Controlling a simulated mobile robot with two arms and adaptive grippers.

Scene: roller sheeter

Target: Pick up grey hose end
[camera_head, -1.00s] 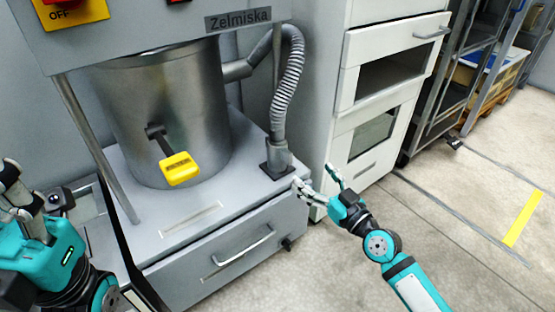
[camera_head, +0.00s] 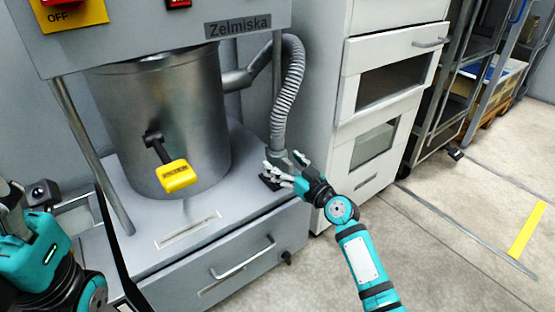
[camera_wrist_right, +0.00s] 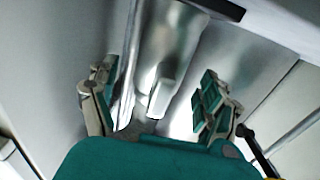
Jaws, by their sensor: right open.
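The grey ribbed hose (camera_head: 290,85) runs from a pipe on the metal drum, arches over and hangs down to the machine's ledge. Its lower end is at my right gripper (camera_head: 284,166), partly hidden by the fingers. The right fingers are spread apart at the hose end; I cannot tell whether they touch it. In the right wrist view the gripper (camera_wrist_right: 156,104) is open, with shiny grey metal between and beyond its fingers; the hose end is not clear there. My left gripper (camera_head: 14,212) is at the left edge, partly cut off, far from the hose.
The Zelmiska machine has a steel drum (camera_head: 170,110), a yellow-tipped lever (camera_head: 177,175) and a drawer front (camera_head: 235,262) below the ledge. A white cabinet (camera_head: 385,110) stands close to the right of the hose. The floor (camera_head: 440,240) at right is open.

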